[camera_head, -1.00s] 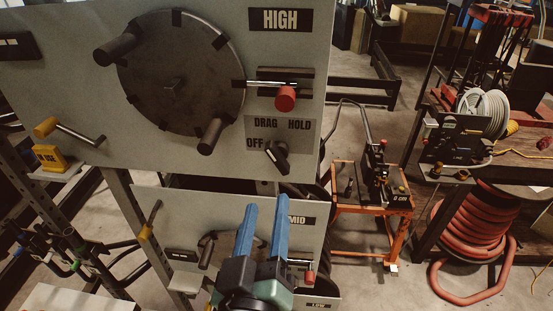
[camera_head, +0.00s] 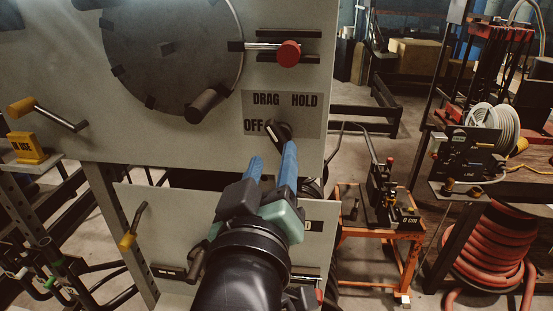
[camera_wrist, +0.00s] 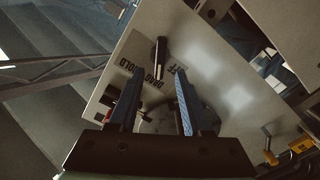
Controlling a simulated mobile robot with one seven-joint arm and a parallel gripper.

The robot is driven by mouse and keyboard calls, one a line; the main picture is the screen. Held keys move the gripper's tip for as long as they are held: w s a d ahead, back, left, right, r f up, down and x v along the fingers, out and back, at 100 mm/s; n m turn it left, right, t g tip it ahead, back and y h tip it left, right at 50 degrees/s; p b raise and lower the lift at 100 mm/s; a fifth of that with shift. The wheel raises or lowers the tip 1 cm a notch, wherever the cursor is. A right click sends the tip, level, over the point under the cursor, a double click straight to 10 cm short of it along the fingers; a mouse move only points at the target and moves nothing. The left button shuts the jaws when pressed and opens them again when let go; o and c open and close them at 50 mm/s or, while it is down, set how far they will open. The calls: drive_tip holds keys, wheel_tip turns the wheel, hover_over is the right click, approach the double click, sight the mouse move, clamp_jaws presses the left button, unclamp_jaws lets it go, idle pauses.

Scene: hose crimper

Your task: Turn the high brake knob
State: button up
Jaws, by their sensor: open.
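The high brake knob (camera_head: 279,131) is a small black lever knob on the upper grey panel (camera_head: 200,140), at the label marked OFF, DRAG and HOLD (camera_head: 305,115). Its pointed end is toward the OFF mark. My gripper (camera_head: 273,160) has two blue fingers, open and empty. In the head view its fingertips are just below the knob, the right one close to overlapping its lower edge. In the wrist view the knob (camera_wrist: 161,50) stands up beyond the open fingers (camera_wrist: 155,75), between their lines. I cannot tell whether they touch it.
A large black wheel (camera_head: 165,75) with handles is on the panel at upper left. A red-ended lever (camera_head: 288,54) sticks out above the knob. A lower panel (camera_head: 140,205) is behind my arm. An orange cart (camera_head: 375,230) stands at right.

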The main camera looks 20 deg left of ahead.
sight(277, 141)
drive_tip(key=p+x, duration=0.1)
drive_tip(key=x, duration=0.2)
drive_tip(key=shift+w+a+r+p, duration=0.1)
drive_tip(key=shift+w+r+p, duration=0.05)
drive_tip(key=shift+w+p, duration=0.25)
drive_tip(key=shift+x, duration=0.95)
clamp_jaws()
